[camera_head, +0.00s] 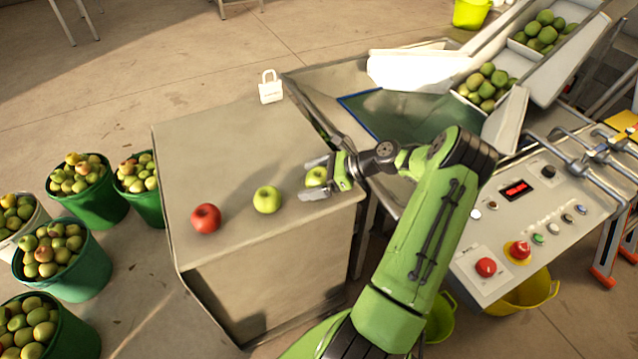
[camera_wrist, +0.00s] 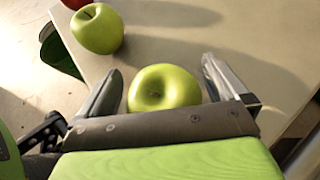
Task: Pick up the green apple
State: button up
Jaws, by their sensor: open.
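A green apple (camera_head: 316,177) sits on the grey table top (camera_head: 235,140) near its right edge. My gripper (camera_head: 317,177) is open around it, with one finger on each side. In the wrist view this green apple (camera_wrist: 163,88) lies between the two spread fingers (camera_wrist: 165,85), with a gap to the right finger; the left finger is close to it. A second green apple (camera_head: 267,199) stands to the left on the table, and it also shows in the wrist view (camera_wrist: 97,28). The lower part of the apple between my fingers is hidden by the gripper.
A red apple (camera_head: 206,218) stands farther left on the table. A white padlock-shaped object (camera_head: 271,87) is at the table's back corner. Green buckets of apples (camera_head: 82,200) stand on the floor at left. A machine with a control panel (camera_head: 530,235) is at right.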

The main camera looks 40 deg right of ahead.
aim_at(313, 172)
jog(key=c, duration=1.1)
notch_tip(313, 172, up, 10)
jog(key=p, duration=0.4)
jog(key=shift+r, duration=0.1)
